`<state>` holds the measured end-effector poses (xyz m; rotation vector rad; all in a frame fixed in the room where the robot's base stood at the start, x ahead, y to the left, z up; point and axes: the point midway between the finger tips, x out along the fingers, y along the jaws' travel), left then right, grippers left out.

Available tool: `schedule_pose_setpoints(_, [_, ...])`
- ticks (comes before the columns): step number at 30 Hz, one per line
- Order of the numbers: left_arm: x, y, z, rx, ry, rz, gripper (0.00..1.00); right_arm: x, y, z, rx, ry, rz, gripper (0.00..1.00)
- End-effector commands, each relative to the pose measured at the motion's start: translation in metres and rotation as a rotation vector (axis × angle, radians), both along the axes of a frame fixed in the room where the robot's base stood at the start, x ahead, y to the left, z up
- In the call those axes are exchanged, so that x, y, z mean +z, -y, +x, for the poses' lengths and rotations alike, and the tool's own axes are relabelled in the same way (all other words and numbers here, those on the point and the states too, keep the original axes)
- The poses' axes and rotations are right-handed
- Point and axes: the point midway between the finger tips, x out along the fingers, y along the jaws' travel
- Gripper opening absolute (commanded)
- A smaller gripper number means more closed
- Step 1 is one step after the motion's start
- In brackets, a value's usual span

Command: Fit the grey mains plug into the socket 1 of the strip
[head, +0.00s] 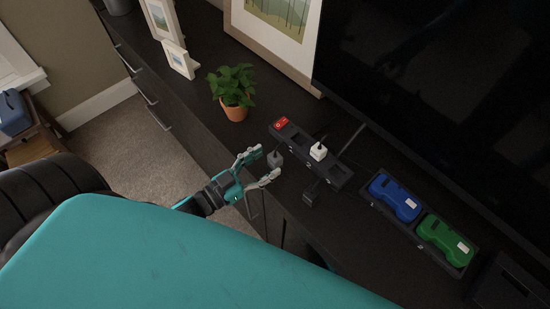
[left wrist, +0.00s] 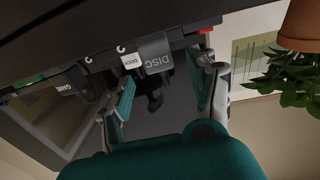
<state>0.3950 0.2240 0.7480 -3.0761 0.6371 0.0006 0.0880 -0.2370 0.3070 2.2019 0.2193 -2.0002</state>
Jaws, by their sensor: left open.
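The grey mains plug (head: 275,159), labelled DISC in the left wrist view (left wrist: 156,57), is just in front of the strip, near its red-switch end. The dark strip (head: 338,178) lies on the cabinet, with a red switch (head: 281,123) at its left end and a white plug (head: 318,152) on it. I cannot read the socket numbers. My left gripper (head: 266,162) is open, its fingers (left wrist: 165,82) on either side of the grey plug. I cannot tell whether they touch it. My right gripper is not in view.
A dark plug (head: 310,194) is at the cabinet's front edge; one labelled GAME (left wrist: 68,84) shows in the wrist view. A potted plant (head: 236,96) stands left of the strip. A large screen (head: 440,90) stands behind.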

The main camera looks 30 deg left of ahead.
Motion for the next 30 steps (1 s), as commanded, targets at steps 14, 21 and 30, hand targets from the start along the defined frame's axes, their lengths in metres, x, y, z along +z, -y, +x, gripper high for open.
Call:
schedule_pose_setpoints(14, [-0.001,0.015,0.037,0.0,0.0,-0.001,0.6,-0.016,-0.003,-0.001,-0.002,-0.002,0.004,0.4])
schedule_pose_setpoints(21, [-0.001,0.015,0.036,0.0,0.001,0.0,0.36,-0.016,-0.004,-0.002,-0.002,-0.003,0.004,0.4])
schedule_pose_setpoints(30, [-0.001,0.015,0.036,0.0,0.001,0.0,0.0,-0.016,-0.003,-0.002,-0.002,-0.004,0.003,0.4])
